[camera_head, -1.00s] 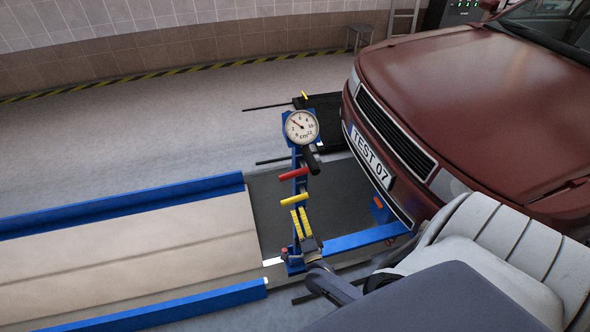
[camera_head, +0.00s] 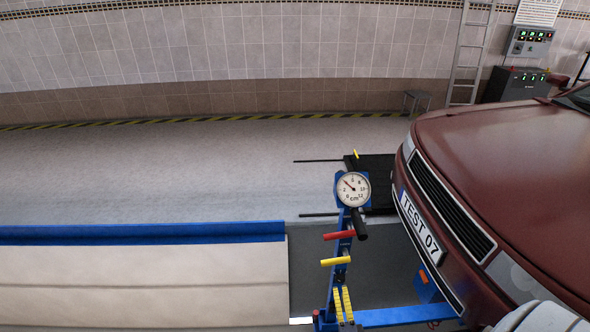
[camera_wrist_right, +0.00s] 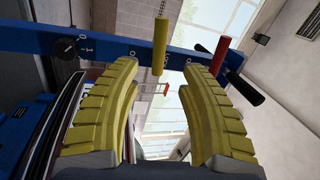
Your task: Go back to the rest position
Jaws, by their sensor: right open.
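The sliding jack (camera_head: 342,250) stands in front of the car, a blue post with a round dial gauge (camera_head: 353,189), a black knob, a red handle (camera_head: 339,235) and a yellow handle (camera_head: 335,261). In the head view my right gripper (camera_head: 343,298) shows yellow fingers at the bottom, by the jack's lower part. In the right wrist view my right gripper (camera_wrist_right: 162,70) is open and empty, with the yellow handle (camera_wrist_right: 160,45) ahead between its fingers and the red handle (camera_wrist_right: 221,53) to the right. My left gripper is out of view.
The dark red car (camera_head: 510,180) with plate TEST 07 stands close to the right. A blue-edged platform (camera_head: 140,300) lies left, beside a dark pit (camera_head: 305,275). Open floor (camera_head: 150,175) spreads behind; a ladder (camera_head: 470,50) and control box (camera_head: 528,42) are at the back wall.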

